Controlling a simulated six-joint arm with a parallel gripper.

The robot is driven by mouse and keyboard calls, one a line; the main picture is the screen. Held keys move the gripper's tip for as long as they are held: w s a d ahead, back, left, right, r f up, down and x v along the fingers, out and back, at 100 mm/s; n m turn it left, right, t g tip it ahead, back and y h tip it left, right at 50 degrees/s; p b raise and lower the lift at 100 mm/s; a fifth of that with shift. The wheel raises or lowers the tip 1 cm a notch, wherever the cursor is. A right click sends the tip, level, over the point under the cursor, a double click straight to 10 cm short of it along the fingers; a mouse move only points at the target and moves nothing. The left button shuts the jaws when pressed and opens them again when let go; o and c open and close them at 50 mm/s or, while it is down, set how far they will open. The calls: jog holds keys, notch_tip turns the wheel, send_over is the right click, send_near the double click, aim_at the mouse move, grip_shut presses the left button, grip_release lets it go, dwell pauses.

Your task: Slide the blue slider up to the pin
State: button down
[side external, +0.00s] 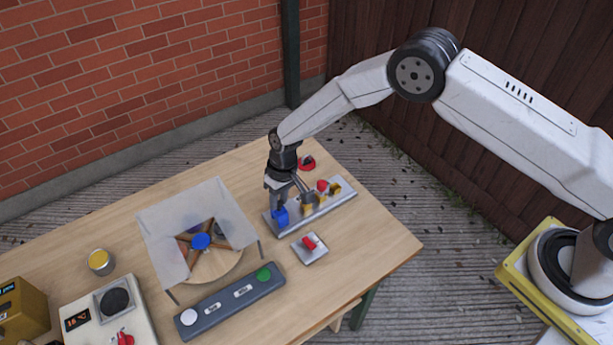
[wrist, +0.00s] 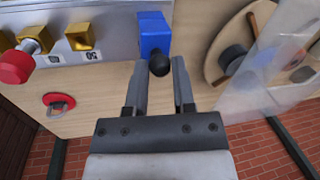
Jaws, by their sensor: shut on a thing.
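The blue slider (side external: 281,217) sits at the left end of a grey metal rail plate (side external: 329,207). In the wrist view the slider (wrist: 153,32) is a blue block with a round black knob (wrist: 159,65). A red-knobbed piece (wrist: 17,64) with a yellow body and a separate yellow block (wrist: 81,35) stand on the plate; I cannot tell which part is the pin.
A wheel under a clear screen (side external: 165,225) stands left of the rail. A small plate with a red switch (side external: 309,243) and a grey button bar (side external: 231,300) lie in front. A red ring-like item (side external: 307,162) lies behind the rail. The table's right corner is bare.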

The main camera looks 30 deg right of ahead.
dwell(0.7)
jog(key=d, duration=0.7)
jog(key=shift+c, duration=2.3)
grip_release()
jog(key=shift+r, duration=0.15)
notch_tip(320, 180, up, 7)
jog(key=d, duration=0.1)
jog(key=shift+w+d+r, duration=0.15)
jog(key=shift+d+r, duration=0.05)
